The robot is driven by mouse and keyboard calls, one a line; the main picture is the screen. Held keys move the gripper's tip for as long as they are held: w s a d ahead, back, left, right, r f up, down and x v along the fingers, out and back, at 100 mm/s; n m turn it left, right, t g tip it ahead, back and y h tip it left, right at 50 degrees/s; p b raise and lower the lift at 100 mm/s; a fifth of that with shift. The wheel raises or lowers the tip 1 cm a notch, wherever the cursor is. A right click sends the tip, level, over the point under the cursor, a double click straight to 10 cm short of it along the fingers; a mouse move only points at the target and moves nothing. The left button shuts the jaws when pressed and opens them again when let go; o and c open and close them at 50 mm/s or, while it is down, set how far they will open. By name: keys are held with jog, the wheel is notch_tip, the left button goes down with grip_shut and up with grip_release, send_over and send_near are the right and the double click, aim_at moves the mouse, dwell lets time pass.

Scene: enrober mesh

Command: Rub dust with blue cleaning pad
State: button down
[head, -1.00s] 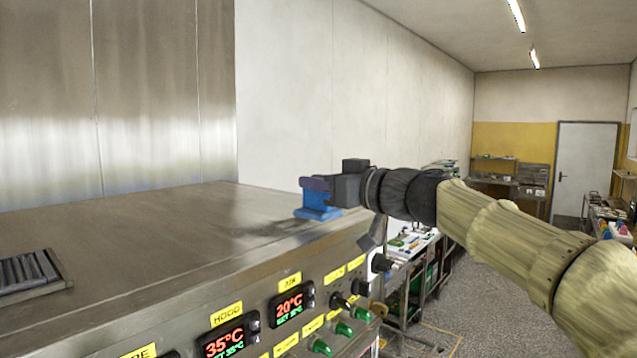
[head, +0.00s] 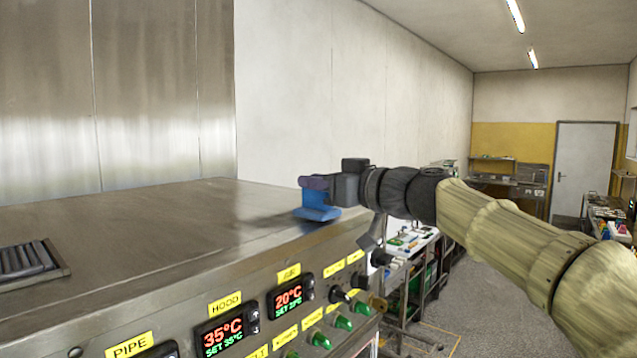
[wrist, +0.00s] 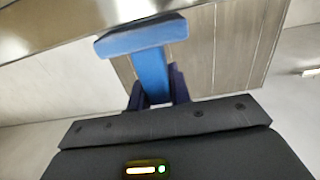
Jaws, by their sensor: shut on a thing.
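The blue cleaning pad (head: 317,210) has a flat base and an upright handle. My gripper (head: 314,183) is shut on the handle, near the right end of the steel machine top (head: 130,235). In the wrist view the pad (wrist: 140,38) sticks out ahead of the dark fingers of my gripper (wrist: 157,88), its base crosswise. The pad's base is at or just above the top; I cannot tell if it touches. A faint dark smudge (head: 268,222) lies just left of the pad; I cannot tell whether it is dust or shadow.
A dark slatted grate (head: 28,262) sits on the top at the left. The front panel holds red displays (head: 222,335), green knobs (head: 344,322) and yellow labels. A pale wall stands behind the machine. Shelving and tables (head: 415,240) stand beyond, to the right.

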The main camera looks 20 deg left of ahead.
jog(key=shift+f, duration=0.2)
jog(key=shift+a, duration=0.1)
jog(key=shift+x, duration=1.65)
jog(key=shift+p+x, duration=0.55)
jog(key=shift+x, duration=0.25)
jog(key=shift+a+r, duration=0.2)
jog(key=shift+r, duration=0.05)
jog(key=shift+d+r+p, duration=0.1)
jog(key=shift+r+p, duration=0.15)
jog(key=shift+p, duration=0.05)
